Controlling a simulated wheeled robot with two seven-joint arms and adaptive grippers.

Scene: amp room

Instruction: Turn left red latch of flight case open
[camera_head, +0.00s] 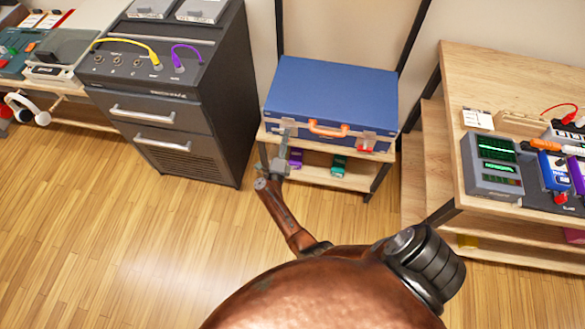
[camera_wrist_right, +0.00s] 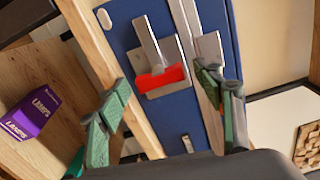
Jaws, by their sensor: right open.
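The blue flight case (camera_head: 330,88) lies shut on a small wooden shelf, with an orange handle (camera_head: 328,129) on its front. One red latch (camera_head: 366,146) shows to the right of the handle. My right gripper (camera_head: 280,150) is at the left part of the case front and covers the left latch's red part in the head view. In the right wrist view, a red latch (camera_wrist_right: 162,80) on a metal plate lies ahead between the open green-padded fingers of my right gripper (camera_wrist_right: 163,80). I cannot tell whether they touch it. My left gripper is not in view.
A purple box (camera_wrist_right: 30,113) and a green item (camera_head: 339,164) stand on the shelf below the case. A dark drawer cabinet (camera_head: 165,90) stands to the left. A wooden bench (camera_head: 510,75) with devices is on the right. The floor in front is clear.

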